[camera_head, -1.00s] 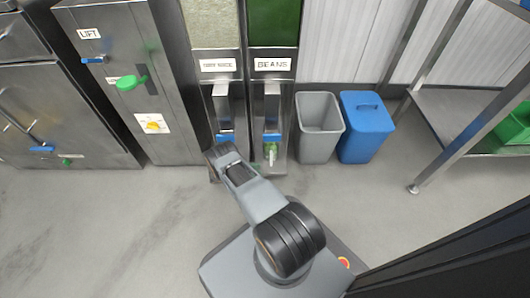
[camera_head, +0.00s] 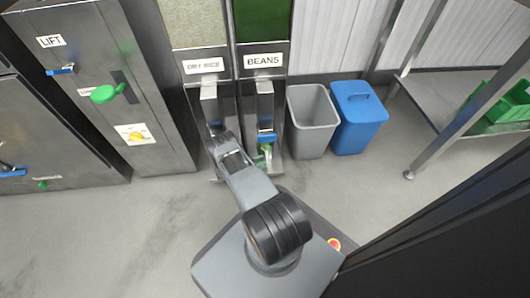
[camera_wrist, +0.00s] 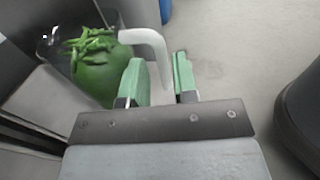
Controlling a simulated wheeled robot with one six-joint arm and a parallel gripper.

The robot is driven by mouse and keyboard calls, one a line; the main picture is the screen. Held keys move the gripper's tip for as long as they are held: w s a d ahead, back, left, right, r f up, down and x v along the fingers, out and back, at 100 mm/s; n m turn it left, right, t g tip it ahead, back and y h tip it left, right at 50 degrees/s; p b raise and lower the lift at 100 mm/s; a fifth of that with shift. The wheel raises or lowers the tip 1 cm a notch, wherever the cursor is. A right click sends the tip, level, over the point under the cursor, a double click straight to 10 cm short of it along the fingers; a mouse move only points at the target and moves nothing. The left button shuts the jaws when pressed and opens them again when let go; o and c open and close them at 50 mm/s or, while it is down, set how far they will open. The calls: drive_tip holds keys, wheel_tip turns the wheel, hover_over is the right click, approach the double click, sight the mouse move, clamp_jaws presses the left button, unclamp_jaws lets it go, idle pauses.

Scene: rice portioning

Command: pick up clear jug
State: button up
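The clear jug, with green beans in it, shows in the wrist view at upper left; its pale handle (camera_wrist: 152,42) sticks out to the right and bends down. My gripper (camera_wrist: 164,72) has two green fingers, apart, with the lower part of the handle between them. I cannot tell whether either finger touches it. In the head view my arm reaches to the foot of the bean dispenser (camera_head: 263,62), where a small patch of green shows; the jug's shape is mostly hidden there.
The dry rice dispenser (camera_head: 203,66) stands left of the beans. A grey bin (camera_head: 312,125) and a blue lidded bin (camera_head: 358,118) stand to the right. A steel shelf (camera_head: 440,100) with a green crate (camera_head: 505,110) is at far right. The floor at left front is clear.

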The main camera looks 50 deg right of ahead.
drive_tip(key=x, duration=0.2)
drive_tip(key=b+x, duration=0.1)
drive_tip(key=x, duration=0.1)
drive_tip(key=shift+s+f, duration=0.1)
drive_tip(key=shift+f, duration=0.1)
drive_tip(key=shift+s+d+r, duration=0.1)
drive_tip(key=shift+s+d, duration=0.15)
drive_tip(key=shift+d, duration=0.25)
clamp_jaws()
